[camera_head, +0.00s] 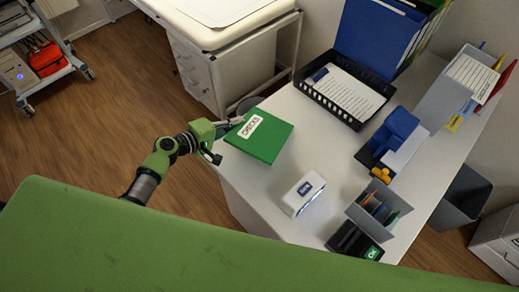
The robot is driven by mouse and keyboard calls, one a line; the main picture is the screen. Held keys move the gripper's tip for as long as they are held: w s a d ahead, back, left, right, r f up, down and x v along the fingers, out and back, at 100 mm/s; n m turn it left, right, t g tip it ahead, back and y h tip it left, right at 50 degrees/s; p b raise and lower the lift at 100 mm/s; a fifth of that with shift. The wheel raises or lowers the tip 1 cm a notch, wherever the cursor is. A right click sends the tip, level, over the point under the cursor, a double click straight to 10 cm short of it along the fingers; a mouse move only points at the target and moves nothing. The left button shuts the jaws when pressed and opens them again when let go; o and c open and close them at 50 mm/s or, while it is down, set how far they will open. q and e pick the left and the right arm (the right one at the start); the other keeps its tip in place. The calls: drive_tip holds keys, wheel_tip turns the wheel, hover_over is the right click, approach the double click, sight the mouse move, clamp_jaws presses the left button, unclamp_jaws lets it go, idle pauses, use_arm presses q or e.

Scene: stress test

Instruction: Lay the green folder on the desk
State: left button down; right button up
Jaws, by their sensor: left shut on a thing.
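The green folder (266,139) has a white label that reads "CHECKS". It is over the left edge of the white desk (262,187), tilted in the view; I cannot tell whether it touches the desk top. My left gripper (226,125) is shut on the folder at its left side, by the label. The gripper hides that edge of the folder. My right gripper is not in view.
On the desk are a black tray with papers (345,92), a white box (302,193), a grey organizer (379,207), a blue item (398,125) and blue binders (375,38). A bin (464,196) stands at right. The desk's front left is clear.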

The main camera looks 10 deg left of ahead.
use_arm(q)
drive_tip(key=shift+f+b, duration=0.3)
drive_tip(key=shift+f, duration=0.3)
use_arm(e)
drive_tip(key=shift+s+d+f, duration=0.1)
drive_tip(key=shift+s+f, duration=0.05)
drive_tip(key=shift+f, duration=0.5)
use_arm(q)
drive_tip(key=shift+r, duration=0.1)
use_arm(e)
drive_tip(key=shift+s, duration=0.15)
use_arm(q)
drive_tip(key=c, duration=2.4)
unclamp_jaws()
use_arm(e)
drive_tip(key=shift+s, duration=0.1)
use_arm(q)
drive_tip(key=shift+o, duration=0.2)
drive_tip(key=p+v, duration=0.1)
drive_tip(key=v, duration=0.7)
drive_tip(key=shift+p, duration=0.3)
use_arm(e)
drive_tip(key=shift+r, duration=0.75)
